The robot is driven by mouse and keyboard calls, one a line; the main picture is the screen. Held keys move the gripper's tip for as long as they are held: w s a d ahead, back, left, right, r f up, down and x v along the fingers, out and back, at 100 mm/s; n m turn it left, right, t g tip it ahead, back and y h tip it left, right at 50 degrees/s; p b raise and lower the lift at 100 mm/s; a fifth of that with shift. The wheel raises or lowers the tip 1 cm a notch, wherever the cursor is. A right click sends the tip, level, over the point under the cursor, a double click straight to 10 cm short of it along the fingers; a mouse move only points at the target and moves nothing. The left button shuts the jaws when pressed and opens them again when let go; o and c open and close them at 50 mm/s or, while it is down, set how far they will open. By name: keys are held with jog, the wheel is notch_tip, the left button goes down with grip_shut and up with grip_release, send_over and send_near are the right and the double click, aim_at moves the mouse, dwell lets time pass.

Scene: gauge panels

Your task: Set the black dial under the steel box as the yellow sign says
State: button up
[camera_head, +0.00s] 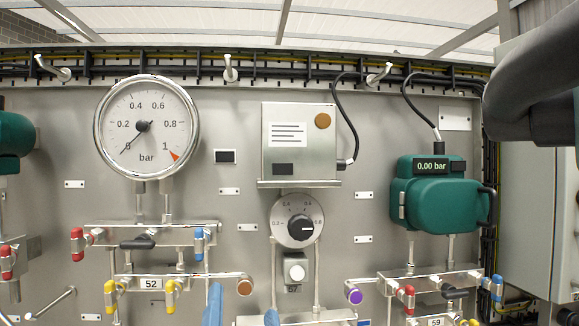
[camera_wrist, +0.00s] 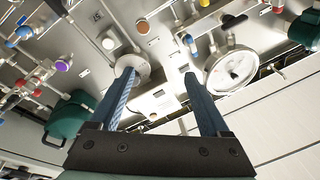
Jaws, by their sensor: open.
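The steel box (camera_head: 299,142) hangs mid-panel in the head view, with a white text label and a brown round spot. Below it is the black dial (camera_head: 301,227) on a round white scale; its light mark points right, near 0.8. I see no yellow sign in either view. My gripper (camera_head: 243,300) is open and empty, its blue fingertips low in the head view, below and left of the dial. In the wrist view my gripper (camera_wrist: 160,74) has one finger across the white scale, which hides the black knob. The steel box (camera_wrist: 155,103) shows between the fingers.
A large bar gauge (camera_head: 147,127) reads about 0 at left. A green device (camera_head: 440,197) showing 0.00 bar is at right. A white button (camera_head: 295,270) sits under the dial. Pipes with coloured valve handles run along the bottom. Hooks project above.

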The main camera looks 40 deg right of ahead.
aim_at(302, 229)
jog(key=s+d+r+m+g+h+p, duration=0.15)
jog(key=d+r+m+g+p, duration=0.25)
jog(key=d+r+p, duration=0.5)
jog(key=w+d+p, duration=0.1)
jog(key=w+p, duration=0.1)
jog(key=w, duration=0.1)
jog(key=w+d+f+p, duration=0.1)
jog(key=w+d+p, duration=0.1)
jog(key=w+d+f+p, duration=0.1)
jog(key=w+d+p, duration=0.1)
jog(key=w, duration=0.1)
jog(key=shift+w+d+f, duration=0.2)
jog(key=shift+w, duration=0.1)
jog(key=shift+w+d+f+p, duration=0.1)
jog(key=shift+w+d+p, duration=0.25)
jog(key=shift+w, duration=0.15)
grip_shut()
